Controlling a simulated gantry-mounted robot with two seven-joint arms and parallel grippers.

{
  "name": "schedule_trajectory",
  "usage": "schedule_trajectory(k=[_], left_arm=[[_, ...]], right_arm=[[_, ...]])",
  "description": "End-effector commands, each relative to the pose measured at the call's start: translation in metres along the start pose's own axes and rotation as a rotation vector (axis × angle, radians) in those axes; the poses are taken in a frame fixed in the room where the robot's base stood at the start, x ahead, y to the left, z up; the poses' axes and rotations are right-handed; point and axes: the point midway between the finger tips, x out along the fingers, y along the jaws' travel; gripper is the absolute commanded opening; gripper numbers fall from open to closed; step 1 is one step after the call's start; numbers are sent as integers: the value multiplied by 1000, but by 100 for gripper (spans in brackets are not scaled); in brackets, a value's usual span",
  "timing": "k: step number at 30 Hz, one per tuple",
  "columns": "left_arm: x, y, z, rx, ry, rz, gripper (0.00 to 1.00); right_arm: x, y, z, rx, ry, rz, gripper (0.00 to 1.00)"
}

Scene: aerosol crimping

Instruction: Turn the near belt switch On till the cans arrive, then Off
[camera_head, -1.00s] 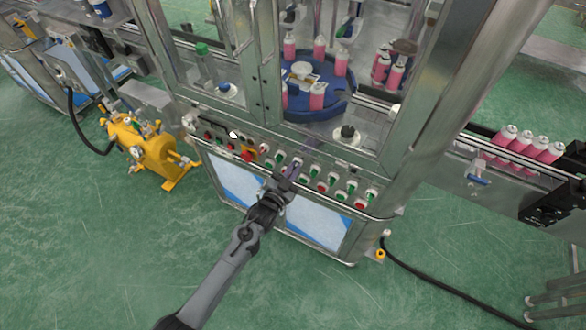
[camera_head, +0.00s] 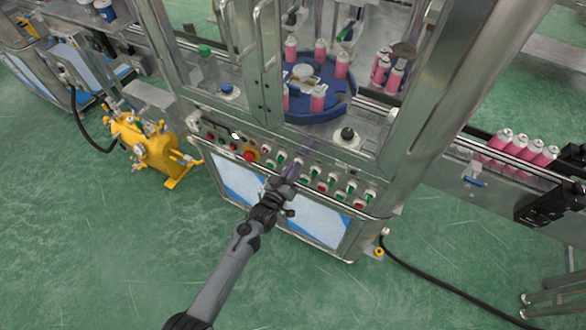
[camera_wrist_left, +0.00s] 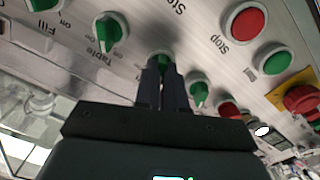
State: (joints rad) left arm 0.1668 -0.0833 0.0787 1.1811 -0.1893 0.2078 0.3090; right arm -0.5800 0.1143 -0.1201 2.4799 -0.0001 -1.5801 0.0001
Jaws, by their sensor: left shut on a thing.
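My left gripper (camera_head: 284,180) is at the switch panel on the front of the machine. In the left wrist view its two dark fingers (camera_wrist_left: 161,70) are closed around a green switch knob (camera_wrist_left: 160,54), which they mostly hide. The label of this knob is not readable. Pink cans with white tops stand in a row on the belt at the right (camera_head: 520,148). More pink cans (camera_head: 318,98) stand around the blue turntable (camera_head: 335,108) behind the machine's frame, and a few (camera_head: 383,72) are just right of it. My right gripper is not in view.
Beside the held knob are a green switch marked Table (camera_wrist_left: 111,30), another green knob (camera_wrist_left: 198,92) and a red Stop button (camera_wrist_left: 243,21). A red emergency knob (camera_head: 249,156) sits on a yellow plate. A yellow pump (camera_head: 148,150) stands on the floor at left.

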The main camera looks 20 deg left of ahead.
Motion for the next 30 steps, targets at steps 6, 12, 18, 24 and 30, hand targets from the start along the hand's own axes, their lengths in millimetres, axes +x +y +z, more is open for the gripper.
schedule_trajectory(k=[6, 12, 18, 24, 30], left_arm=[[0, -1, 0, -71, -1, -1, 0], [0, 0, 0, -94, -1, 0, 0], [0, 0, 0, -96, -1, 0, 0], [0, -1, 0, -96, -1, 0, 19], [0, 0, 0, -95, 0, 0, 35]], right_arm=[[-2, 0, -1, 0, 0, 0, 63], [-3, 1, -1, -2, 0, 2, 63], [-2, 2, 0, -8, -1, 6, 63], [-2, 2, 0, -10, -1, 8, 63], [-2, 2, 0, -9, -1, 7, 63]])
